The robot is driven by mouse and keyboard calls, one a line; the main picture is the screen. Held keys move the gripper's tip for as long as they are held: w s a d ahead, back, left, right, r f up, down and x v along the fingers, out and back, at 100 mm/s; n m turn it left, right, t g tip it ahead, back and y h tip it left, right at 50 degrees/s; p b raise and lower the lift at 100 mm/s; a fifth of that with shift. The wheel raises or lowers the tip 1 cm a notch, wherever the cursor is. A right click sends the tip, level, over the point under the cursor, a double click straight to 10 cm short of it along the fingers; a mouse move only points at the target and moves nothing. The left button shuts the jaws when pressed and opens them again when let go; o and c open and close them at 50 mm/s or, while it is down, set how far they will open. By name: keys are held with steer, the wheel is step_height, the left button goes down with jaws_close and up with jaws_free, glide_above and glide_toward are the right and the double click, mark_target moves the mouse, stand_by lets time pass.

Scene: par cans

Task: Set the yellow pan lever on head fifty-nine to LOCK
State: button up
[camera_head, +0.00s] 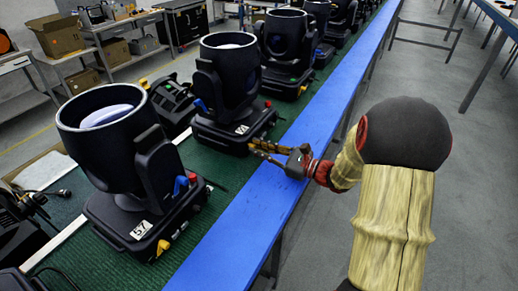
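A black moving head (125,160) labelled 57 stands nearest, with a blue lever (181,186) at its yoke and a yellow lever (162,247) low on its base. Behind it stands a second black head (228,85); its white label (242,129) is too small to read surely. Which head is fifty-nine I cannot tell. My gripper (254,147) reaches in from the right over the blue strip, its fingers apart and empty, pointing left just in front of the second head's base.
More black heads (287,45) continue in a row on the green bench top (225,180). The blue strip (240,225) runs along the bench's right edge. Cardboard boxes (57,35) and carts stand at the left.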

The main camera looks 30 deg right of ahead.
jaws_close()
